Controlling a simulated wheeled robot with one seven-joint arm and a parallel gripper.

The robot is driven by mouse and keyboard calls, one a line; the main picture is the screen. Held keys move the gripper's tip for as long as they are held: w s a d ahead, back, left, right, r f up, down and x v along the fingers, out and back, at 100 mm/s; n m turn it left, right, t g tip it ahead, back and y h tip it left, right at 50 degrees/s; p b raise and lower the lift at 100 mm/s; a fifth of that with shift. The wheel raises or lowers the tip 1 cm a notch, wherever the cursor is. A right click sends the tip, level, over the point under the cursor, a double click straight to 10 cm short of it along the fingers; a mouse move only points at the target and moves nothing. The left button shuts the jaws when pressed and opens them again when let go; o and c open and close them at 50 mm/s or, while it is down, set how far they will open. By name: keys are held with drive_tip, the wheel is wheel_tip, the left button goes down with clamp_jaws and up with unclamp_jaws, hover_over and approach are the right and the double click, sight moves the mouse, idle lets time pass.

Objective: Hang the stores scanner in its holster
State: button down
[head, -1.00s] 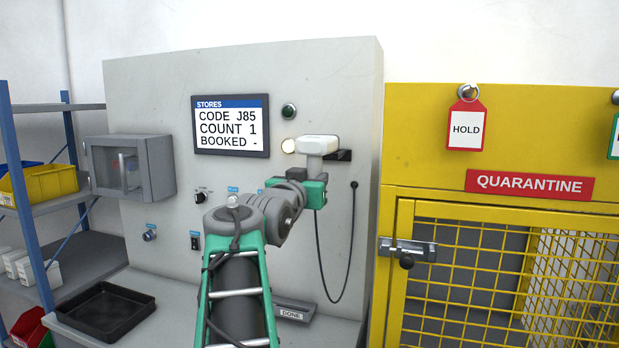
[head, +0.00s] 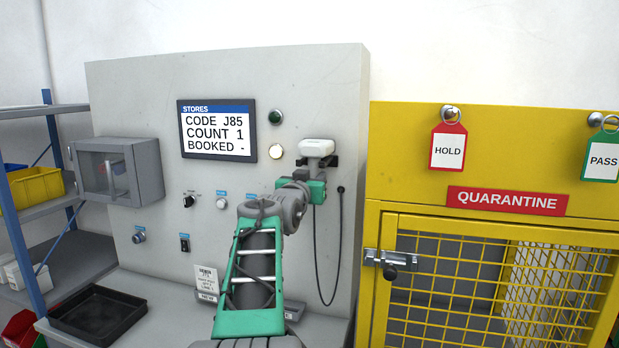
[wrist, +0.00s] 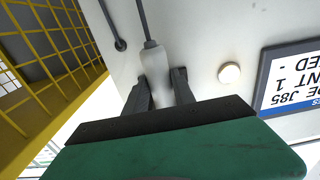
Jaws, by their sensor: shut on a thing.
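The white stores scanner (head: 316,148) is upright in front of the grey panel, its head uppermost. The dark holster (head: 333,161) is on the panel at the scanner's neck, with dark parts showing on both sides of it. I cannot tell whether the scanner rests in it or is just in front. The holster is not clear there.
The scanner's cord (head: 338,250) loops down from a panel socket. The stores screen (head: 217,130) reads BOOKED -. A round pale button (head: 276,152) and green lamp (head: 276,117) are left of the scanner. The yellow quarantine cage (head: 480,215) stands right. A black tray (head: 103,312) lies left.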

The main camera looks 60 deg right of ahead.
drive_tip(key=shift+d+r, duration=0.1)
drive_tip(key=shift+d, duration=0.35)
drive_tip(key=shift+a+b, duration=0.15)
drive_tip(key=shift+b, duration=0.2)
drive_tip(key=shift+a, duration=0.1)
drive_tip(key=shift+b, duration=0.35)
drive_tip(key=shift+f+b, duration=0.55)
drive_tip(key=shift+b, duration=0.2)
drive_tip(key=shift+r, duration=0.1)
drive_tip(key=c, duration=1.5)
unclamp_jaws()
drive_tip(key=o, duration=0.5)
